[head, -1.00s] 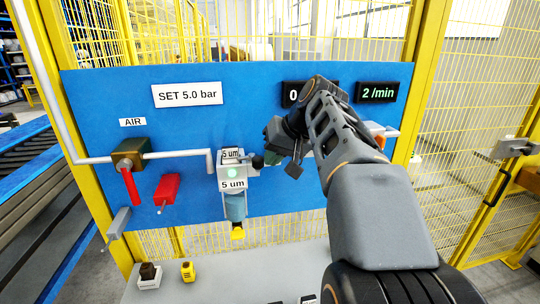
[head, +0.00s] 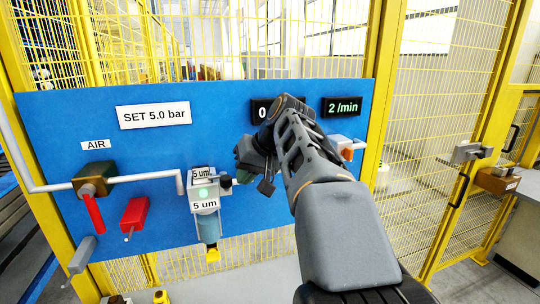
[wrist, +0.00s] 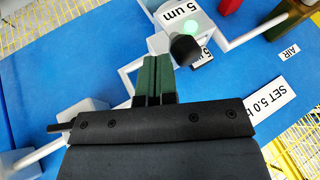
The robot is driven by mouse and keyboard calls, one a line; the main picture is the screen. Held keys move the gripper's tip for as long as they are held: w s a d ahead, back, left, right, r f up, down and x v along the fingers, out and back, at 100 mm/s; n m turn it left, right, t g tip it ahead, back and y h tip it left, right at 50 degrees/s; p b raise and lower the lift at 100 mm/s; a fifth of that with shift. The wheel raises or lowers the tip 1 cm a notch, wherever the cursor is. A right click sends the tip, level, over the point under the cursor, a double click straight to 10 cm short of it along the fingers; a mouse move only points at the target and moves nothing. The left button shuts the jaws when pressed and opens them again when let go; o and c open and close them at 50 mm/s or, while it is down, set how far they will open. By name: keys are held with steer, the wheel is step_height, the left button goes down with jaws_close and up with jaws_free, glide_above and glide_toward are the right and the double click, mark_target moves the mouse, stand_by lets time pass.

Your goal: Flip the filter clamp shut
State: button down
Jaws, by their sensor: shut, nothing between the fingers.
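The filter (head: 207,228) hangs on the blue panel, with a white head labelled 5 um, a round pale green light and a translucent blue bowl. A black knob (head: 225,180) sticks out at the right of its head; I cannot tell for sure whether it belongs to the clamp. The knob also shows in the wrist view (wrist: 185,46). My gripper (head: 242,176) is just right of the knob. In the wrist view its green fingers (wrist: 156,72) are together and empty, pointing towards the filter, with a small gap to the knob. The clamp's position is not clear.
The blue panel (head: 60,130) carries a brown valve with a red handle (head: 93,212), a red part (head: 136,213), pipes and two displays. My arm covers part of one display and the panel's right side. Yellow mesh fencing (head: 440,130) stands around.

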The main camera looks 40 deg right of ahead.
steer(key=s+d+f+v, duration=0.1)
steer(key=d+v, duration=0.1)
steer(key=v, duration=1)
step_height(320, 180, down, 15)
steer(key=w+m+g+h, duration=0.1)
steer(key=w+m+h, duration=0.1)
steer(key=m+h, duration=0.15)
steer(key=s+a+f+n, duration=0.3)
steer(key=a+f, duration=0.4)
steer(key=s+a+f+n, duration=0.3)
steer(key=a+f, duration=0.4)
steer(key=a, duration=0.1)
steer(key=shift+s+g, duration=0.3)
steer(key=shift+g, duration=0.1)
steer(key=c, duration=1.8)
jaws_free()
steer(key=shift+a+f, duration=0.1)
